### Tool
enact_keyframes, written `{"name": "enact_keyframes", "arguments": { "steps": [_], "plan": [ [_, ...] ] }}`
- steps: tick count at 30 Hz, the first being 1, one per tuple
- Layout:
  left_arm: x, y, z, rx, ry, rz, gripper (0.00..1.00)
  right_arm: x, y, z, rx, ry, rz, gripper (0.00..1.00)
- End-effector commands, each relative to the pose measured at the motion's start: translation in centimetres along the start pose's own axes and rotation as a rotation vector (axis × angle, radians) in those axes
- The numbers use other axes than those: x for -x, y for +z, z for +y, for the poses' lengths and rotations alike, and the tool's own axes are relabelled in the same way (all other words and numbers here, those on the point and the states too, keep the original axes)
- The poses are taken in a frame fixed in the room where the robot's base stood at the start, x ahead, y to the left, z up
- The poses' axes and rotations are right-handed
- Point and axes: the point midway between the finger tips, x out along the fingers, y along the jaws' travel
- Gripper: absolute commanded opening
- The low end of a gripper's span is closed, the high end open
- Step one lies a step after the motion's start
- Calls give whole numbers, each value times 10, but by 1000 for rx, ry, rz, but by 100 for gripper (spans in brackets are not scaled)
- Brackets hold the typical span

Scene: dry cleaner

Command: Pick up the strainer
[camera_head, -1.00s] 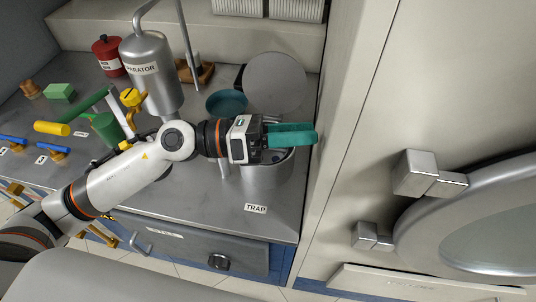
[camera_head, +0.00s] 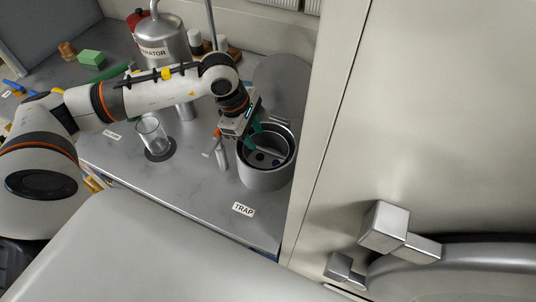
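The strainer (camera_head: 272,153) appears to be the dark-rimmed inner basket in the round metal trap pot (camera_head: 262,180), with a few small dark and bluish pieces in it. The pot stands behind the TRAP label (camera_head: 243,209). My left gripper (camera_head: 254,137) comes in from the upper left and points down at the pot's back-left rim. Its teal fingers are apart, with a visible gap. Whether they touch the strainer's rim I cannot tell; the gripper hides part of that rim. My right gripper is not in view.
A grey round lid (camera_head: 285,82) leans behind the pot. A clear glass (camera_head: 151,135) and a small orange-topped bottle (camera_head: 220,150) stand left of it. The metal separator (camera_head: 160,36) is at the back. A tall pale panel (camera_head: 345,110) closes off the right side.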

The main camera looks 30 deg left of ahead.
Motion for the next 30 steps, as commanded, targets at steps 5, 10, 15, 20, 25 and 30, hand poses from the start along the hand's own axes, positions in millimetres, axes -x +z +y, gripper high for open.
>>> {"name": "enact_keyframes", "arguments": {
  "steps": [5, 10, 15, 20, 25, 30],
  "plan": [
    [-18, -1, 0, 0, 1, 2, 37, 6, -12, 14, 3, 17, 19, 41],
    [-31, 0, -4, 1, 3, 3, 37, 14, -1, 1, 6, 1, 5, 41],
    [-58, 2, -8, 2, 4, 5, 37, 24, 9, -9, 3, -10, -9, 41],
    [-72, 2, -8, 0, 2, 4, 37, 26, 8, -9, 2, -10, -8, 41],
    [-74, 2, -8, -1, 0, 5, 37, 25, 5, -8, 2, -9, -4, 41],
    [-73, 2, -8, 0, 0, 4, 17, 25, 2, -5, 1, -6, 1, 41]
  ]
}}
